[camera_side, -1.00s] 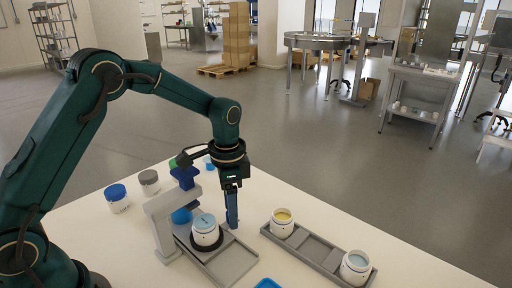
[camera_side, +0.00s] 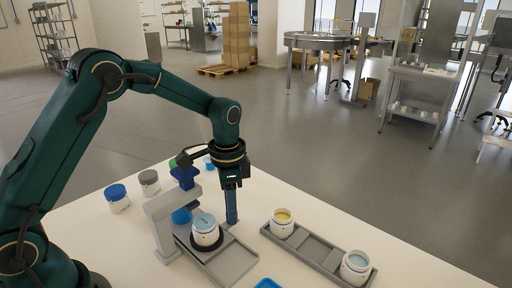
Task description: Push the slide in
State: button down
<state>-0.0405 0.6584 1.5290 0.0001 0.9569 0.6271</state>
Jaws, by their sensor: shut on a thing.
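The slide (camera_side: 232,264) is a grey flat tray that sticks out toward the front right from under a grey filling stand (camera_side: 160,220). A white jar (camera_side: 206,232) with a pale blue top stands in a dark ring on the slide, just in front of the stand's blue nozzle (camera_side: 181,216). My gripper (camera_side: 231,216) points straight down behind and to the right of the jar, near the slide's far edge. Its blue fingers are together, and what lies between them is too small to make out.
A grey rack (camera_side: 312,250) to the right holds a jar with yellow filling (camera_side: 282,223) and a jar with pale blue filling (camera_side: 355,266). Jars with a blue lid (camera_side: 115,192) and a grey lid (camera_side: 149,178) stand behind on the left. A blue item (camera_side: 267,284) lies at the front edge.

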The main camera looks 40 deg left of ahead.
jog(key=shift+r, duration=0.1)
dwell(0.7)
jog(key=shift+w+a, duration=0.1)
jog(key=shift+a, duration=2.3)
jog(key=c, duration=0.6)
grip_release()
jog(key=shift+r, duration=2.55)
